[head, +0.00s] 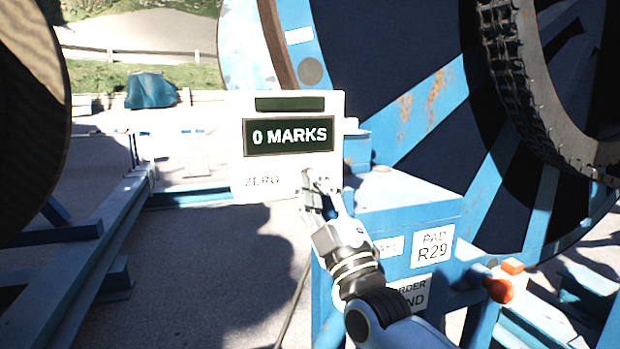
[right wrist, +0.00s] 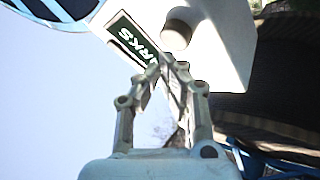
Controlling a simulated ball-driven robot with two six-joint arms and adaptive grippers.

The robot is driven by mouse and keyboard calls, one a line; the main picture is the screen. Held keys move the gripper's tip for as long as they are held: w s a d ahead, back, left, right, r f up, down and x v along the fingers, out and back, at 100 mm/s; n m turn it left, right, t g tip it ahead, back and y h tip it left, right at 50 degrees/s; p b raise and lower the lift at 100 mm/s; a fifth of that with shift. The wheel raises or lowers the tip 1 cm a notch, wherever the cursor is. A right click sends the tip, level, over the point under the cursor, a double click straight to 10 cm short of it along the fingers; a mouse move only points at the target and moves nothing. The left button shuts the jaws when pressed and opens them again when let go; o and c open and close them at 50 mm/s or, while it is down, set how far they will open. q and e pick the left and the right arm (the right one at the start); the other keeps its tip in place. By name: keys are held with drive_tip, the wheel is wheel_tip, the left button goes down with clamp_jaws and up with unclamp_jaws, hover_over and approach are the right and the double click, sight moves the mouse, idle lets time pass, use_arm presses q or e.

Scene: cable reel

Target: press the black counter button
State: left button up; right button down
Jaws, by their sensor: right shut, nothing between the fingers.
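The white counter box (head: 238,140) faces me in the head view. Its display (head: 289,135) reads "0 MARKS", and the word ZERO is printed below it. In the right wrist view a round, dark grey-brown button (right wrist: 176,35) stands out from the box face beside the display (right wrist: 133,40). My right gripper (head: 316,182) is shut and empty in front of the lower right of the box, and hides the button in the head view. In the right wrist view its fingertips (right wrist: 172,66) lie just below the button; I cannot tell whether they touch anything. My left gripper is out of view.
A blue cabinet (head: 400,205) with a "PAD R29" label stands right of the box. The large blue reel (head: 425,105) rises behind it. An orange part (head: 500,288) sits at lower right. Open paving (head: 215,270) lies to the left.

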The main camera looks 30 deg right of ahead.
drive_tip(key=shift+s+a+p, duration=0.2)
drive_tip(key=shift+s+p, duration=0.15)
drive_tip(key=shift+s, duration=0.45)
drive_tip(key=shift+s+a+p, duration=0.15)
drive_tip(key=shift+s+p, duration=0.25)
drive_tip(key=shift+s, duration=0.4)
drive_tip(key=shift+s+a+p, duration=0.2)
drive_tip(key=shift+s+p, duration=0.15)
drive_tip(key=shift+s, duration=0.45)
